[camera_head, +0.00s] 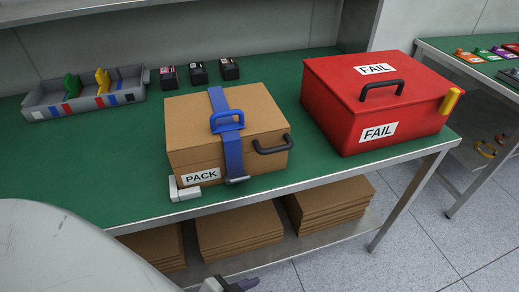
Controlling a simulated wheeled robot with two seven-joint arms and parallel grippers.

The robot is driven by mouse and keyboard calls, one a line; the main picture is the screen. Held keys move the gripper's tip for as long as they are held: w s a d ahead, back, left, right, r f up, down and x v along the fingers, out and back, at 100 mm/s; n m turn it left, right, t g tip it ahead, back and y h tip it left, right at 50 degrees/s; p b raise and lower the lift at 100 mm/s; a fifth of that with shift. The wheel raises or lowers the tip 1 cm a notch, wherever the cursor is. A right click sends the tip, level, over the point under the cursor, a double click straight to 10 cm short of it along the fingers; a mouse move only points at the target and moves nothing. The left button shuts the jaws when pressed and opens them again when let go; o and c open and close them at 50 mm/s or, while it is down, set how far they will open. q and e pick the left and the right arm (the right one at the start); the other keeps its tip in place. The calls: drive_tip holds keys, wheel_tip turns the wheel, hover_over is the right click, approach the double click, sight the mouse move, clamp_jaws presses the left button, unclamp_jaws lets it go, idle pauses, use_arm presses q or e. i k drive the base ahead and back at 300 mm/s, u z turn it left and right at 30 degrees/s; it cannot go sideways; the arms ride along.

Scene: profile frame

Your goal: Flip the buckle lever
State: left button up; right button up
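A brown box labelled PACK (228,140) stands on the green bench top. A blue strap (234,158) runs over its top and down its front. A blue loop-shaped buckle lever (227,121) sits on the strap at the top front edge; its exact tilt is hard to tell. A small grey metal piece (237,180) is at the strap's lower end. Part of what looks like my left gripper (232,285) shows at the bottom edge, below and apart from the box, mostly cut off. My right gripper is not in view.
A black handle (272,145) sticks out from the box front. A grey bracket (184,188) is at its front left corner. A red FAIL box (377,100) stands to the right. A grey tray (84,92) and small black blocks (198,72) are behind. Flat cartons (240,229) lie below.

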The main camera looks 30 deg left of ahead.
sight(242, 177)
drive_tip(key=z, duration=1.65)
drive_tip(key=i, duration=1.25)
drive_tip(key=u, duration=3.85)
